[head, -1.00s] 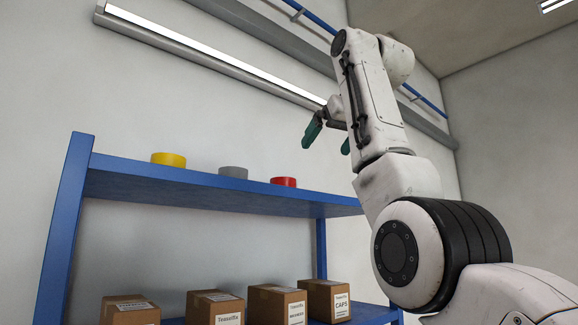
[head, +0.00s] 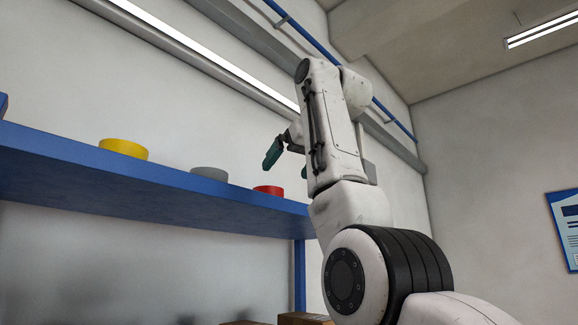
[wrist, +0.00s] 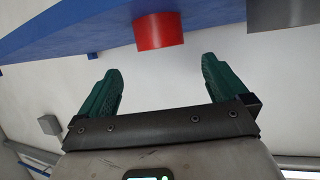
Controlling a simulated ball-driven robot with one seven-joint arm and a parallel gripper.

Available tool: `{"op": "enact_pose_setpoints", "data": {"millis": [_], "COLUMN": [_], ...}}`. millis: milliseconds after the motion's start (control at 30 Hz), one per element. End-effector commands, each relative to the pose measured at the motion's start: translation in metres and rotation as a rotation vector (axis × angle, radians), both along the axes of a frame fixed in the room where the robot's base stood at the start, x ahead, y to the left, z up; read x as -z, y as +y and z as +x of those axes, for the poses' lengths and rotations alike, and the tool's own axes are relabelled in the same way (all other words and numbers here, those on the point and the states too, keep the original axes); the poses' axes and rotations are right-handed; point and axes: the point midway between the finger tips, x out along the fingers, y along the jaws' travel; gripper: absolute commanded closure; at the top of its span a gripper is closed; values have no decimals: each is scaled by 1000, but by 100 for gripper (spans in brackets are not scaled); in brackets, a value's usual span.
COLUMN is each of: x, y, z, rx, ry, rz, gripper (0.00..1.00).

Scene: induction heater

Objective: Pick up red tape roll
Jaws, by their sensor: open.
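The red tape roll (head: 269,191) sits on the top of the blue shelf (head: 130,185), the rightmost of the rolls. In the wrist view the red tape roll (wrist: 159,31) shows beyond and between my fingertips, apart from both. My gripper (wrist: 157,75) is open and empty, with its two green fingers spread. In the head view one finger of my gripper (head: 272,153) shows clearly above the shelf near the red roll; the other is mostly hidden behind my arm.
A grey tape roll (head: 210,174) and a yellow tape roll (head: 124,149) stand left of the red one. The grey roll also shows at the wrist view's upper right (wrist: 283,13). Cardboard boxes (head: 304,319) are lower down. The wall behind has a light strip (head: 205,55).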

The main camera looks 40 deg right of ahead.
Motion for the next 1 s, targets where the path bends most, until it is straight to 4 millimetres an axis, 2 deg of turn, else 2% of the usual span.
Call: {"op": "enact_pose_setpoints", "data": {"millis": [167,700,1000], "x": [4,34,42], "y": [-2,-19,-22], "z": [10,85,98], "rx": [0,-1,0], "ry": [3,4,2], "rz": [1,0,0], "gripper": [0,0,0]}}
